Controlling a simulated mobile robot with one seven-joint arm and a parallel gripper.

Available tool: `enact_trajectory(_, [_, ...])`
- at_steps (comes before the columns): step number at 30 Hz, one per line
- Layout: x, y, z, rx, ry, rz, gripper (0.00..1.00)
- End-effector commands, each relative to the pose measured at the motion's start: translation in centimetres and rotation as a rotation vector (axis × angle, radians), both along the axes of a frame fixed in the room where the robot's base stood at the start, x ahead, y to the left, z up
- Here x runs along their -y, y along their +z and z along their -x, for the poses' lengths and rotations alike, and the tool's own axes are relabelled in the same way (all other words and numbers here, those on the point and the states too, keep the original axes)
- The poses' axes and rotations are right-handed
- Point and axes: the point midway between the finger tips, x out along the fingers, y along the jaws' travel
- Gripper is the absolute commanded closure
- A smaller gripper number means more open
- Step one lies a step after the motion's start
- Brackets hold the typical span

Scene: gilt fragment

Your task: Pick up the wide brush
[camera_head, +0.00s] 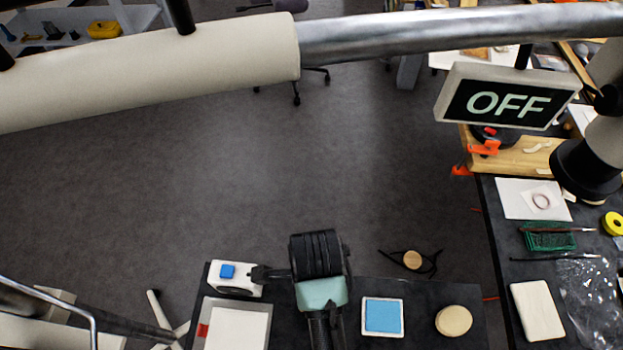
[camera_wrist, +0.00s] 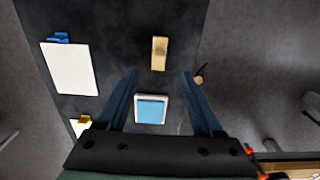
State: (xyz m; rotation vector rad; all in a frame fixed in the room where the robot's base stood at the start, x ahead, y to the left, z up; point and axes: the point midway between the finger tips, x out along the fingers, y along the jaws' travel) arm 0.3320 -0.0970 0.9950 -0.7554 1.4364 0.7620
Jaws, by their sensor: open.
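A small tan, upright rectangular piece (camera_wrist: 159,53) with a darker band lies on the dark table in the wrist view. It may be the wide brush, but its bristles are too small to make out. My gripper (camera_wrist: 160,72) is open, its two blue fingers spread, with nothing between the tips. The tan piece is just beyond the fingertips, roughly centred between them, with no contact seen. In the head view I cannot pick out the brush; my dark arm covers part of the near table there.
A blue pad in a white frame (camera_wrist: 151,109) shows between my fingers. A white sheet (camera_wrist: 70,68) with a blue piece lies left. In the head view, a round wooden disc (camera_head: 453,320) and a white box (camera_head: 236,278) stand on the near table. An OFF sign (camera_head: 507,97) hangs upper right.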

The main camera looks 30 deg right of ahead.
Motion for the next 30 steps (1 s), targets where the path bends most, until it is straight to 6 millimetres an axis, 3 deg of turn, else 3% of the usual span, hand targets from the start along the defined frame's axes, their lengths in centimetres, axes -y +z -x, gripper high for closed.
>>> enact_trajectory(4, [0.0, -2.5, 0.0, -0.001, 0.001, 0.000, 0.32])
enact_trajectory(13, [-0.1, -4.8, 0.2, 0.000, 0.003, 0.000, 0.32])
enact_trajectory(21, [-0.2, -8.4, 0.4, 0.002, 0.003, 0.001, 0.32])
enact_trajectory(30, [-0.2, -9.1, 0.3, 0.005, 0.004, 0.002, 0.32])
